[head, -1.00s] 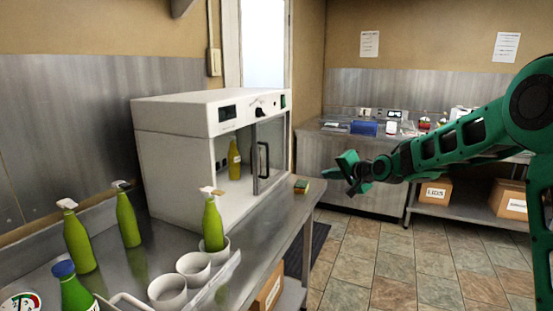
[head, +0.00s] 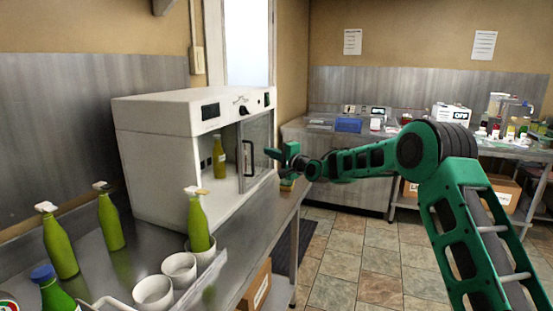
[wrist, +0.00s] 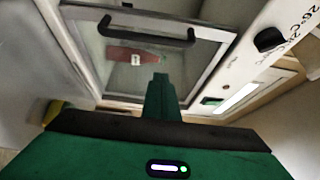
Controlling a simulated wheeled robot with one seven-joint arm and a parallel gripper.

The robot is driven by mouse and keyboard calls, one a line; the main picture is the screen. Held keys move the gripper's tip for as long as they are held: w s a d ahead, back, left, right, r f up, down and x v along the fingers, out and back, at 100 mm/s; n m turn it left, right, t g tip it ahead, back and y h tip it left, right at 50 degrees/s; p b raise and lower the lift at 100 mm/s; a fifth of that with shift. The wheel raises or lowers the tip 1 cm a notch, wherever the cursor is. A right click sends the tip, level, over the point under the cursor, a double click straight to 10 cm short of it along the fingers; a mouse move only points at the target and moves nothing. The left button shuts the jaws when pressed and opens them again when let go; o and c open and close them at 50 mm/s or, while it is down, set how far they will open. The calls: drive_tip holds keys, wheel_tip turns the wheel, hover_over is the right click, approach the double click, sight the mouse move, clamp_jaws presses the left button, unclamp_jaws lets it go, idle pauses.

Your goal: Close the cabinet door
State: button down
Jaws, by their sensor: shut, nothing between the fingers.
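The cabinet (head: 165,150) is a white box on the steel counter at the left. Its glass door (head: 258,150), with a black handle (head: 248,158), stands partly open at the right side of the front. A yellow-green bottle (head: 219,160) stands inside. My gripper (head: 284,153) is shut and empty, just right of the door in the head view. In the wrist view the shut fingers (wrist: 160,95) point at the door glass (wrist: 190,60), below the handle (wrist: 147,32). I cannot tell whether they touch it.
Green spray bottles (head: 198,222) and white cups (head: 179,267) stand on the counter at the left front. The tiled floor (head: 350,262) right of the counter looks clear.

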drive_tip(key=shift+s+a, duration=0.3)
drive_tip(key=shift+a, duration=0.7)
drive_tip(key=shift+s+a, duration=0.25)
drive_tip(key=shift+a, duration=0.7)
